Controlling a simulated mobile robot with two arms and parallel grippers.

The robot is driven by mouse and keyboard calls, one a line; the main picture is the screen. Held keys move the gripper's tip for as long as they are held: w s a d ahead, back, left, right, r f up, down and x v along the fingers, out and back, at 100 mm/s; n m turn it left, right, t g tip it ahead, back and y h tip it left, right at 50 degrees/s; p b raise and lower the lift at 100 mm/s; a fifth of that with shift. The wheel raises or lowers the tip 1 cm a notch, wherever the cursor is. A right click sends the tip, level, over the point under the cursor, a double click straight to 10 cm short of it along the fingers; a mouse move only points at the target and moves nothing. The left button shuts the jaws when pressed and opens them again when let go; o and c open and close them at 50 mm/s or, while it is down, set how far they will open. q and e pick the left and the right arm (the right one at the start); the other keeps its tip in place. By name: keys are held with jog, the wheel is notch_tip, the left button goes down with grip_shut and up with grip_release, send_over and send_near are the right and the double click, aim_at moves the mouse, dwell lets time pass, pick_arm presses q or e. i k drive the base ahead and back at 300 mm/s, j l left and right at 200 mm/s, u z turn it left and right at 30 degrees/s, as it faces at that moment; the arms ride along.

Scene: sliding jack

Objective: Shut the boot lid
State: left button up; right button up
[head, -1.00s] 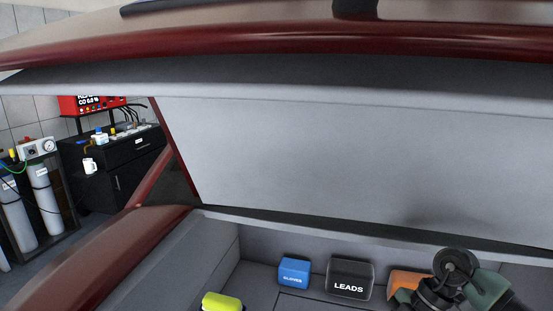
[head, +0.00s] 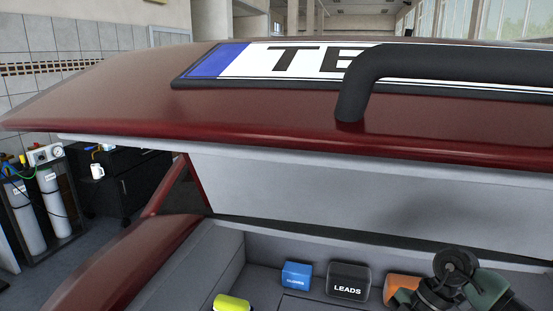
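The dark red boot lid (head: 250,122) is raised and spans the upper part of the head view. It carries a number plate (head: 260,62) and a thick black handle bar (head: 440,64). A gap remains between the lid and the open boot (head: 262,244) below it. Part of my dark arm shows at the bottom right, in front of the boot. Neither gripper's fingers can be made out in this view.
In the boot lie a blue box (head: 296,275), a black box marked LEADS (head: 348,281), an orange item (head: 400,287) and a yellow item (head: 232,303). Gas cylinders (head: 52,200) and a black cabinet (head: 130,180) stand at the left.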

aim_at(447, 140)
jog(key=k+j, duration=0.2)
jog(key=k, duration=0.2)
jog(key=k+j, duration=0.15)
jog(key=k, duration=0.3)
jog(key=k+j, duration=0.2)
jog(key=k, duration=0.2)
